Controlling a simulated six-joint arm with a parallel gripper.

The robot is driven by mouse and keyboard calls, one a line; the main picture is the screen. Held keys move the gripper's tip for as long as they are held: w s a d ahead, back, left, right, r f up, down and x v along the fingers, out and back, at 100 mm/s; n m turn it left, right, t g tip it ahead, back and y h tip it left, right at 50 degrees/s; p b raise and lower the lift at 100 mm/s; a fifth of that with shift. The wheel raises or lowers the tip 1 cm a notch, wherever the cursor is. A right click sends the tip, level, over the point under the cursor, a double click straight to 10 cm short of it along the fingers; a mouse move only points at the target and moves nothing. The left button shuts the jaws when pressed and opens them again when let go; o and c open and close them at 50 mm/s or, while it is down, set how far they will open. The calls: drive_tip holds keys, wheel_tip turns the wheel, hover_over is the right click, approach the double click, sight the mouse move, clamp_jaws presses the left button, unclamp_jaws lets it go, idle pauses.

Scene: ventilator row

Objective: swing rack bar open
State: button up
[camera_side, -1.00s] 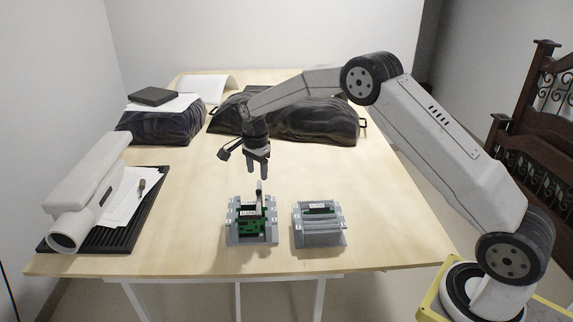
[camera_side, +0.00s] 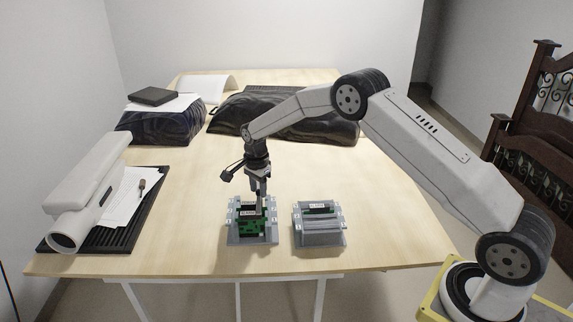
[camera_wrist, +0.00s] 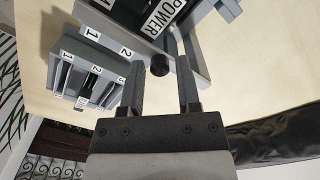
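The left grey rack (camera_side: 238,236) stands on the table with green boards in it. In the wrist view a grey bar (camera_wrist: 132,27) runs along this rack's edge, and a short black knob (camera_wrist: 159,65) sticks up beside it. A POWER label (camera_wrist: 163,17) shows behind the bar. My gripper (camera_wrist: 160,80) is open and points down over this rack, one finger on each side of the knob, with visible gaps. In the side view my gripper (camera_side: 260,200) hides part of the rack's top, and the knob cannot be made out there.
A second grey rack (camera_side: 319,238) stands close to the right; it also shows in the wrist view (camera_wrist: 75,72) with numbered slots. A white scanner-like device (camera_side: 85,195) and papers on a black tray (camera_side: 115,238) lie left. Black bags (camera_side: 285,120) lie behind. Bare table surrounds the racks.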

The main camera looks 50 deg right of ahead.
clamp_jaws()
idle(1.2)
